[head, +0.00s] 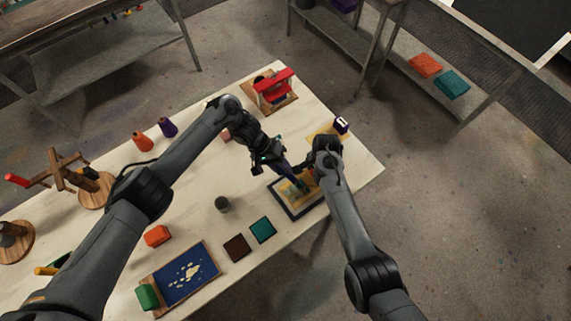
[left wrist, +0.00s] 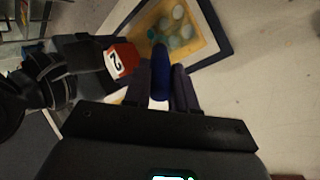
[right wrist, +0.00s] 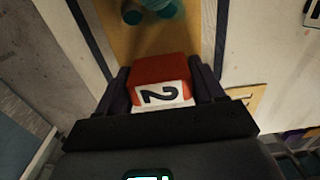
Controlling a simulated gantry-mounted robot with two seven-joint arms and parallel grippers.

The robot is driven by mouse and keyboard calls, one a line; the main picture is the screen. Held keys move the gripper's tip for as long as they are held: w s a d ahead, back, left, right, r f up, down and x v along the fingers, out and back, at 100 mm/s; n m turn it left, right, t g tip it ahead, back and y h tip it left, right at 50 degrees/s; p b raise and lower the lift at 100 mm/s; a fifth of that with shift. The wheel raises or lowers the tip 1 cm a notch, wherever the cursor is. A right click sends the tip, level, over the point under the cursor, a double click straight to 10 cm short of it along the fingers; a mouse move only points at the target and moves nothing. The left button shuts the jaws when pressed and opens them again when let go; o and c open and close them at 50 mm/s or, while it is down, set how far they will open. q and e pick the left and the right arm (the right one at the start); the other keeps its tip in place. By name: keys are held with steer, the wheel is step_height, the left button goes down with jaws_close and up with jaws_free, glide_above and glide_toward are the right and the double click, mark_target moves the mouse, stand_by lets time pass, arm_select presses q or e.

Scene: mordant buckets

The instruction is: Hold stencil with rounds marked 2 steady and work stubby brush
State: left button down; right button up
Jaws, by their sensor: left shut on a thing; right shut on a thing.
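The stencil (left wrist: 202,47) is a yellow sheet with round holes, lying on a pale panel with a dark navy frame (left wrist: 218,22). Its red grip block (right wrist: 160,70) carries a white label marked 2. My right gripper (right wrist: 162,88) is shut on that block at the stencil's edge; the block also shows in the left wrist view (left wrist: 122,58). My left gripper (head: 287,168) is shut on the stubby brush (left wrist: 160,78), which has a thick blue handle. Its teal end points down over the rounds; I cannot tell whether it touches. Some rounds look teal, others pale.
Teal (head: 263,230) and brown (head: 237,248) square pads and a small dark cup (head: 222,204) stand left of the frame. A blue stencilled board (head: 182,275) lies nearer. A yellow sheet with a purple block (head: 341,125) lies behind my right gripper.

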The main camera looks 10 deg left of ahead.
arm_select(q)
steer(key=s+a, duration=0.4)
steer(key=shift+s+a, duration=0.3)
stand_by(0.6)
steer(key=shift+r, duration=2.95)
steer(key=shift+r, duration=0.1)
step_height(320, 180, up, 3)
steer(key=shift+f, duration=0.1)
steer(key=shift+s+d+f, duration=0.6)
steer(key=shift+d+f, duration=0.25)
steer(key=shift+f, duration=0.15)
